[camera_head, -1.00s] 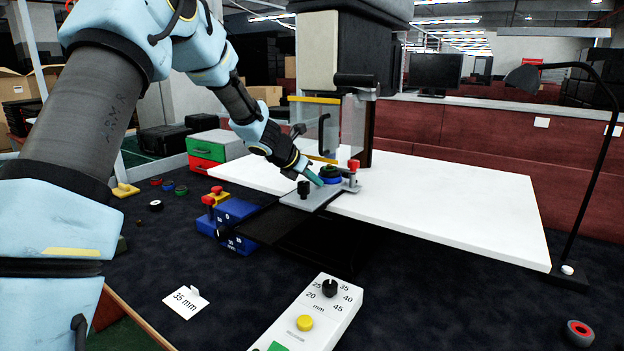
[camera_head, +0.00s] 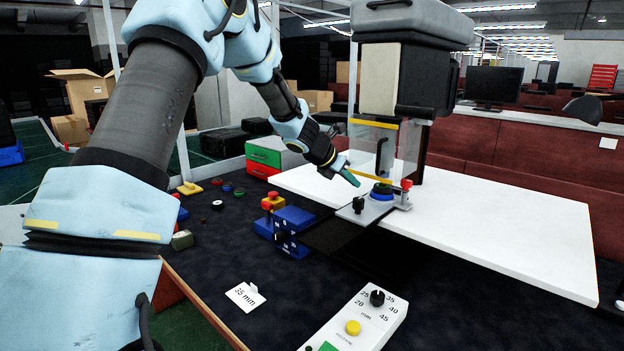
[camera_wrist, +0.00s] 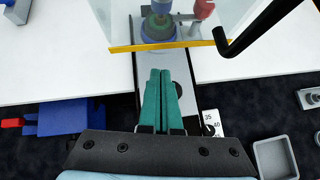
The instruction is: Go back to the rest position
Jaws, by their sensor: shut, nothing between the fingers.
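My gripper (camera_head: 352,180) has green fingers, shut together with nothing between them. In the head view it is at the centre, tilted down, a little left of and above the blue and green round part (camera_head: 381,191) on the grey fixture plate (camera_head: 362,211). In the wrist view the closed fingers (camera_wrist: 161,72) point toward the blue ring part (camera_wrist: 158,29), with a gap between them. My arm reaches in from the left of the head view.
A machine with a clear guard and yellow edge (camera_head: 371,176) stands beside my gripper. A white table (camera_head: 500,235) lies right. Blue blocks (camera_head: 290,238), a control box with a knob (camera_head: 360,318) and a "35 mm" card (camera_head: 245,297) are in front. A green-red drawer box (camera_head: 268,158) stands behind.

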